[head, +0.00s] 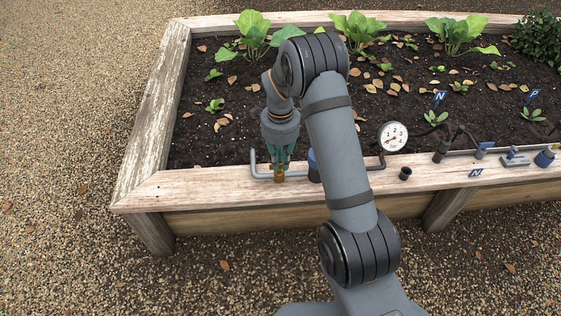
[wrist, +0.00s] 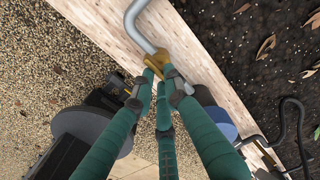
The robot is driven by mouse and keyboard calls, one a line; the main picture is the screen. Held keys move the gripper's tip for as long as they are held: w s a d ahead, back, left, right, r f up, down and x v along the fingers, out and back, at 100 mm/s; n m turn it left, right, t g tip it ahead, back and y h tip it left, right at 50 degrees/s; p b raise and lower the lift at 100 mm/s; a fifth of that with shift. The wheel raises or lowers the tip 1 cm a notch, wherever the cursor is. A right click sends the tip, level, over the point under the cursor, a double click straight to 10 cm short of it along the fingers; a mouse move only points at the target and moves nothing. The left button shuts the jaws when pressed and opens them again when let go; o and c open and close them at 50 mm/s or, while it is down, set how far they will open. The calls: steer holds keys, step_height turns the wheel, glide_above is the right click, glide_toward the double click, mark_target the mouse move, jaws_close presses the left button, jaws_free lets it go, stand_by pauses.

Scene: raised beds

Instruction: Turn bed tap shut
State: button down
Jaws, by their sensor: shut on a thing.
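The bed tap (head: 279,177) is a brass fitting on the front plank of the raised bed, joined to a grey bent pipe (head: 254,168). In the wrist view the brass tap (wrist: 156,61) lies between my fingertips, with the grey pipe (wrist: 137,28) running up from it. My gripper (head: 280,167) has green fingers and points down onto the tap from above. In the wrist view my gripper (wrist: 159,76) is shut on the tap's brass part. The fingers hide part of it, so I cannot tell how far it is turned.
A round pressure gauge (head: 393,136) stands to the right, behind the plank. A blue cylinder (head: 313,160) beside the tap is partly hidden by my arm. A dark cup (head: 405,173) and a grey block (head: 515,160) sit further right. The plank left of the tap is clear.

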mark_target(281, 169)
stand_by(0.3)
steer(key=c, duration=1.8)
jaws_free()
steer(key=shift+o, duration=0.3)
steer(key=shift+r, duration=0.1)
step_height(281, 169, up, 12)
steer(key=shift+f, duration=0.25)
step_height(281, 169, down, 12)
steer(key=shift+r, duration=0.15)
